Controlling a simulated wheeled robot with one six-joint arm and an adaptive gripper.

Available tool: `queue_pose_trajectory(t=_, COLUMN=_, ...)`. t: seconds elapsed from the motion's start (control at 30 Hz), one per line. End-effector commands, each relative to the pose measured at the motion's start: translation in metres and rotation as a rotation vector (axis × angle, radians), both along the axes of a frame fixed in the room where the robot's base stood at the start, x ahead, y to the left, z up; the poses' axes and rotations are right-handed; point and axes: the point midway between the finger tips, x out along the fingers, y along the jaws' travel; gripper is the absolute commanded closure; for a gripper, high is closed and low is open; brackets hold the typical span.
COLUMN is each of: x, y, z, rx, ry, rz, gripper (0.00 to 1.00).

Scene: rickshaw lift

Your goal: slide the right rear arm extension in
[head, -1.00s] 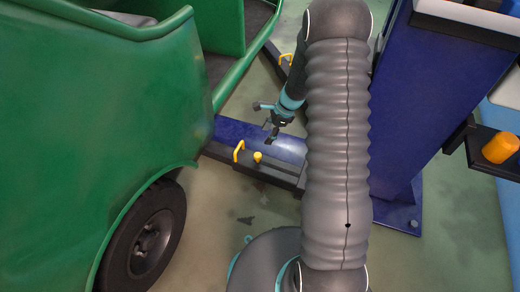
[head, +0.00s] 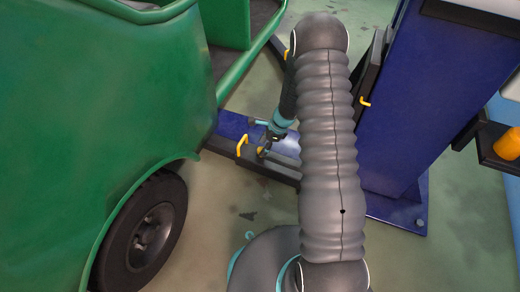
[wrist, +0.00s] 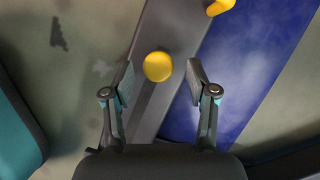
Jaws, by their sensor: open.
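The right rear lift arm is a blue beam (head: 232,126) with a dark grey extension (head: 283,172), low beside the green rickshaw. A yellow handle (head: 242,145) stands on it; part of a yellow piece also shows at the top of the wrist view (wrist: 220,6). A round yellow knob (wrist: 158,67) sits on the grey extension (wrist: 170,30). My gripper (head: 265,151) is just above the extension in the head view. In the wrist view my gripper (wrist: 162,82) is open, with its fingers on either side of the knob. Whether they touch it cannot be told.
The green rickshaw (head: 100,110) with its black wheel (head: 150,230) stands left of the lift arm. A blue lift post (head: 420,100) rises on the right. An orange-yellow object (head: 505,143) sits on a dark bracket at the right edge. Bare floor (head: 215,205) lies in front.

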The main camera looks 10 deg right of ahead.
Motion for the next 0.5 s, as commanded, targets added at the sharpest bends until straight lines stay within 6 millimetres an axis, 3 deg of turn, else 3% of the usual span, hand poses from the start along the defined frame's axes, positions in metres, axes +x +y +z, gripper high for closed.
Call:
queue_pose_trajectory(t=0.13, x=0.0006, y=0.0044, z=-0.0102, rx=0.0, ry=0.001, rz=0.002, gripper=0.42)
queue_pose_trajectory(t=0.47, x=0.0009, y=0.0056, z=-0.0117, rx=0.0, ry=0.001, rz=0.001, gripper=0.42)
queue_pose_trajectory(t=0.5, x=0.0009, y=0.0055, z=-0.0117, rx=0.0, ry=0.001, rz=0.001, gripper=0.52)
